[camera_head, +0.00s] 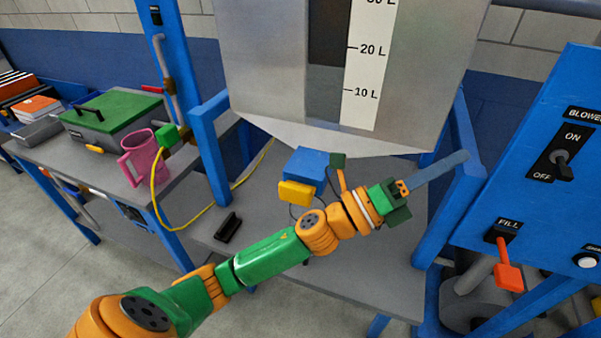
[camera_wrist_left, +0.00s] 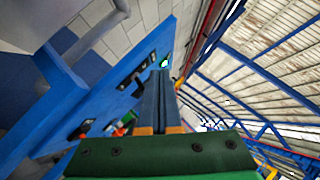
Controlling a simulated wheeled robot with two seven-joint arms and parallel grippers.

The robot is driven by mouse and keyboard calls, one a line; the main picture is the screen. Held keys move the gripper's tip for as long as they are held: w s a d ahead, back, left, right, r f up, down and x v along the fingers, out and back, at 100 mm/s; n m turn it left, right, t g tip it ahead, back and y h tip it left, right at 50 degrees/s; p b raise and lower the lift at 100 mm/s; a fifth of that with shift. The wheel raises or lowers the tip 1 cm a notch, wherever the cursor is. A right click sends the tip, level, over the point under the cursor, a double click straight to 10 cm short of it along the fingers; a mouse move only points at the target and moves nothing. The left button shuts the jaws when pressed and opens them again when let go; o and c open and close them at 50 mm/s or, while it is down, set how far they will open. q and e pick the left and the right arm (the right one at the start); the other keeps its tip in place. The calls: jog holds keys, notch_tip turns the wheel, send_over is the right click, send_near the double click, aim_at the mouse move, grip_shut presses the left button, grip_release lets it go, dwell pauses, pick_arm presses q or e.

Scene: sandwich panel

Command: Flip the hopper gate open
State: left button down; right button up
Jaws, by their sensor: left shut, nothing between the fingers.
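The grey hopper (camera_head: 270,90) with its litre scale fills the top middle of the head view. Below its lower edge is a blue block (camera_head: 306,166) with a yellow tab (camera_head: 297,192) on its front. Whether these are the gate and its handle, I cannot tell for sure. My left gripper (camera_head: 462,157) is to the right of them, below the hopper's right side and by the blue frame. Its long blue-grey fingers are shut and empty. They also show shut in the left wrist view (camera_wrist_left: 160,78). My right gripper is not in view.
A blue panel (camera_head: 480,215) at the right carries a BLOWER switch (camera_head: 562,165) and a red-orange FILL lever (camera_head: 508,272). Blue frame posts (camera_head: 207,150) flank the hopper. A side table at left holds a pink mug (camera_head: 141,160) and a green-lidded box (camera_head: 112,112).

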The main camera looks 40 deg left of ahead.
pick_arm(q)
jog(key=s+d+r+m+g+h, duration=0.5)
jog(key=m+g, duration=0.4)
jog(key=m, duration=0.5)
jog(key=s+f+m+g+y, duration=0.5)
jog(key=f+m+g, duration=0.25)
jog(key=m, duration=0.85)
jog(key=w+a+m+t+y, duration=0.2)
jog(key=a+m+y, duration=0.4)
jog(key=a+y, duration=1)
jog(key=w+a, duration=0.1)
jog(key=a, duration=1)
jog(key=shift+r+t+y+p, duration=0.15)
jog(key=shift+t+y+p, duration=0.15)
jog(key=shift+t+p, duration=0.05)
jog(key=shift+w, duration=0.1)
